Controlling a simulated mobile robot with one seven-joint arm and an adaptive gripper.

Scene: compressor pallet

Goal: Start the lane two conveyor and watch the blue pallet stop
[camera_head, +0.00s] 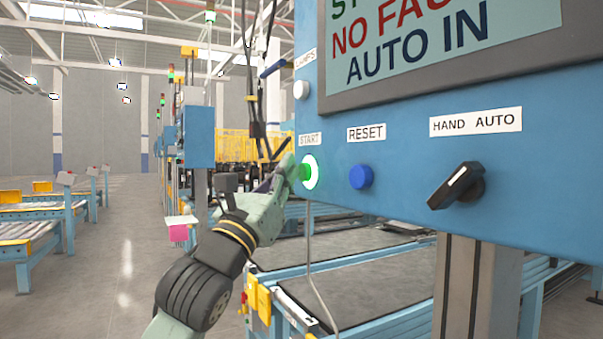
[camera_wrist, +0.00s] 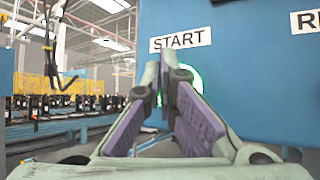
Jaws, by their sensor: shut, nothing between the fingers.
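The START button (camera_head: 305,174) on the blue control panel (camera_head: 400,155) has a bright green lit ring. My gripper (camera_head: 285,170) is shut and empty, its fingertips at the left side of this button. In the wrist view the shut fingers (camera_wrist: 167,75) cover most of the button, and part of its glowing ring (camera_wrist: 197,82) shows behind them under the START label (camera_wrist: 180,39). I cannot tell whether the tips touch it. The panel screen (camera_head: 440,40) reads NO FAU and AUTO IN, cut off. A conveyor (camera_head: 365,285) lies below the panel. I cannot make out a blue pallet.
A blue RESET button (camera_head: 361,177) and a black HAND AUTO selector (camera_head: 457,187) sit right of START. A white lamp (camera_head: 301,90) is above it. A grey post (camera_head: 475,290) stands below the panel. The floor (camera_head: 120,250) at left is clear between conveyor lines.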

